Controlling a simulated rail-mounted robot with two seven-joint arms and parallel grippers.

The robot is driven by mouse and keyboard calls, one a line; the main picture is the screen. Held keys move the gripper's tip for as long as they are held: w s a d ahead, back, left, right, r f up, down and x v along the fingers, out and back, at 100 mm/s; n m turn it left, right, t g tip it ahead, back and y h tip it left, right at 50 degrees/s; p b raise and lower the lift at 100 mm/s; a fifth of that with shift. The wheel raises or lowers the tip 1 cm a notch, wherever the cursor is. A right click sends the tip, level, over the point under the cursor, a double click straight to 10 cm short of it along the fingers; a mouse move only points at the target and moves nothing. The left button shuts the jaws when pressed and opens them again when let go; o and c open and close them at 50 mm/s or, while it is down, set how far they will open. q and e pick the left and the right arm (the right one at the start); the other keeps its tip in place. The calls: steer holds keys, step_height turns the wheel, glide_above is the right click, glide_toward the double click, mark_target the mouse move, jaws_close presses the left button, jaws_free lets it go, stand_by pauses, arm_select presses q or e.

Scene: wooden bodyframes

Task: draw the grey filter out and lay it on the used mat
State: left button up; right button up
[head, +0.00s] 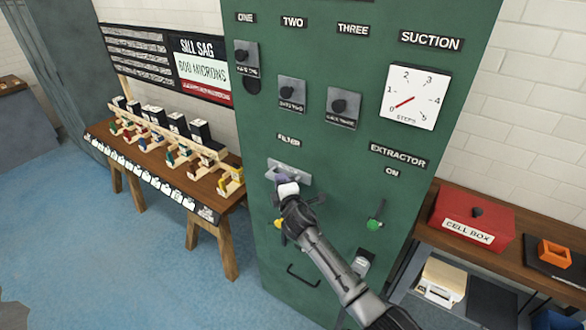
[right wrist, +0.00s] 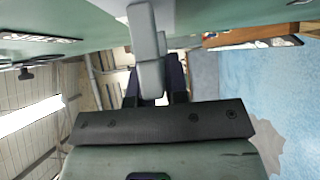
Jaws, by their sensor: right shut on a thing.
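The green cabinet (head: 335,215) has a grey plate (head: 300,174) below its FILTER label. My right gripper (head: 287,193) is at this plate, shut on a pale grey piece that I take to be the grey filter's handle. That grey piece (right wrist: 148,45) also shows between the dark fingers in the right wrist view. How far the filter is out of the cabinet cannot be told. No mat is clearly marked as used; a dark mat (head: 570,279) lies on the right bench. My left gripper is not in view.
Three knobs and a suction dial (head: 414,96) sit above the filter slot. A green lever (head: 375,216) is to its right. A red cell box (head: 470,222) and an orange tray (head: 554,254) are on the right bench. A wooden rack table (head: 150,170) stands at left.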

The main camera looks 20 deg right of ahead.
steer(key=shift+c, duration=0.7)
jaws_close()
steer(key=shift+s+a, duration=0.2)
steer(key=shift+a, duration=0.1)
steer(key=shift+s+a, duration=0.15)
steer(key=shift+a, duration=0.15)
steer(key=s+a+p, duration=0.2)
steer(key=s+a, duration=0.4)
steer(key=a, duration=0.4)
stand_by(1.5)
steer(key=shift+s, duration=0.1)
stand_by(0.5)
